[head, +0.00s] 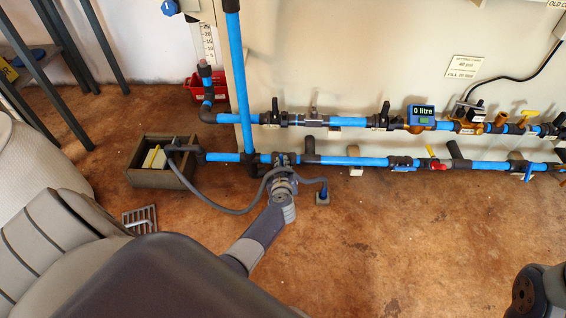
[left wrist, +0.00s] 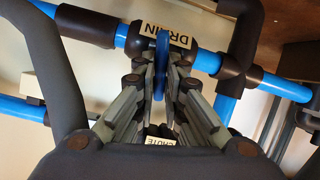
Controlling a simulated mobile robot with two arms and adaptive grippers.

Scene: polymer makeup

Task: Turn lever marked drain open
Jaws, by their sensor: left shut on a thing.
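The drain lever (left wrist: 161,62) is a thin blue handle in the left wrist view, seen nearly edge-on. It lies just below a label reading DRAIN (left wrist: 167,35) on the blue pipe. My left gripper (left wrist: 160,78) has its fingers closed on both sides of the lever. In the head view my left gripper (head: 284,162) is at the lower blue pipe, just right of the vertical pipe, and hides the lever there. My right gripper is out of view; only parts of my right arm show at the right edge.
The lower pipe (head: 345,161) carries other valves, including a red lever (head: 432,154).

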